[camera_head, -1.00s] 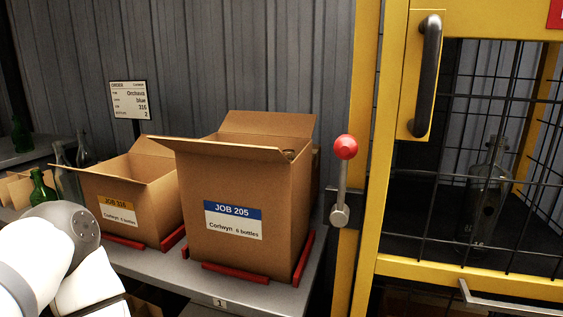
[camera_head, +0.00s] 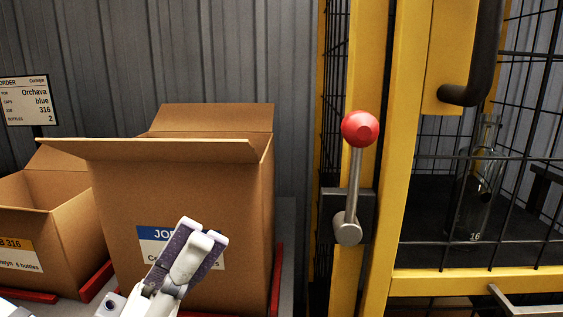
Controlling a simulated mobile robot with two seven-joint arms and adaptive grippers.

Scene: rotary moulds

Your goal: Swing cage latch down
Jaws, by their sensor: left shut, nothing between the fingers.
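The cage latch (camera_head: 353,185) is a grey lever with a red ball knob (camera_head: 360,128) at its top. It stands nearly upright on a dark plate on the yellow cage post, with its pivot at the lower end. My left gripper (camera_head: 205,238) is shut and empty, in front of the large cardboard box, to the left of the latch and lower than the knob. It is apart from the latch. My right gripper is not in view.
The large open cardboard box (camera_head: 120,185) and a smaller one (camera_head: 70,220) stand on the shelf at left. The yellow cage door (camera_head: 405,170) has a dark handle (camera_head: 485,60). A glass bottle (camera_head: 475,190) stands behind the mesh. An order sign (camera_head: 27,102) is at far left.

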